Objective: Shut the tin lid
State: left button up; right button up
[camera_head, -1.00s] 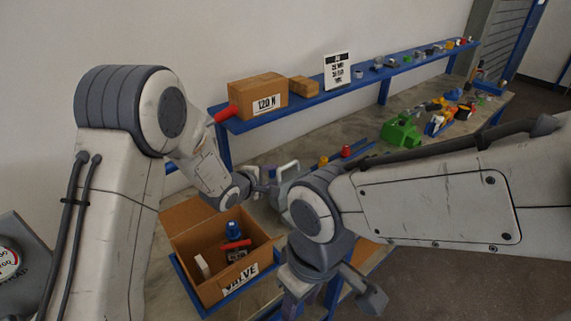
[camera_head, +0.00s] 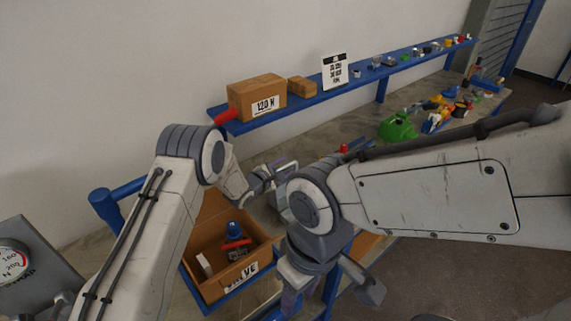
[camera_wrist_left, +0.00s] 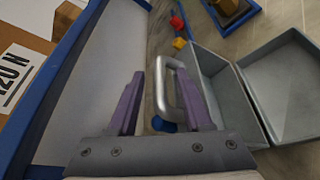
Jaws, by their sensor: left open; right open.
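The grey tin (camera_wrist_left: 203,82) stands open at the right in the left wrist view, its flat panel (camera_wrist_left: 285,88) folded out to the right. A metal loop handle (camera_wrist_left: 159,92) sits on the tin's left side. My left gripper (camera_wrist_left: 160,78) is open, its purple fingers on either side of the handle; I cannot tell whether they touch it. In the head view my left gripper (camera_head: 281,166) is at the tin, which is mostly hidden behind my right arm. My right gripper (camera_head: 328,287) is open and empty, lower down in front of the bench.
A cardboard box (camera_head: 206,228) with a blue-topped part and a red part stands left of the tin. A blue shelf (camera_head: 310,101) with boxes and a sign runs along the wall. A green part (camera_head: 398,127) and other coloured parts lie farther right on the bench.

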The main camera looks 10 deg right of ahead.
pick_arm(q)
jog(key=shift+w+d+f, duration=0.15)
jog(key=shift+w+d, duration=0.15)
jog(key=shift+w, duration=0.05)
grip_shut()
jog(key=shift+f, duration=0.15)
dwell(1.1)
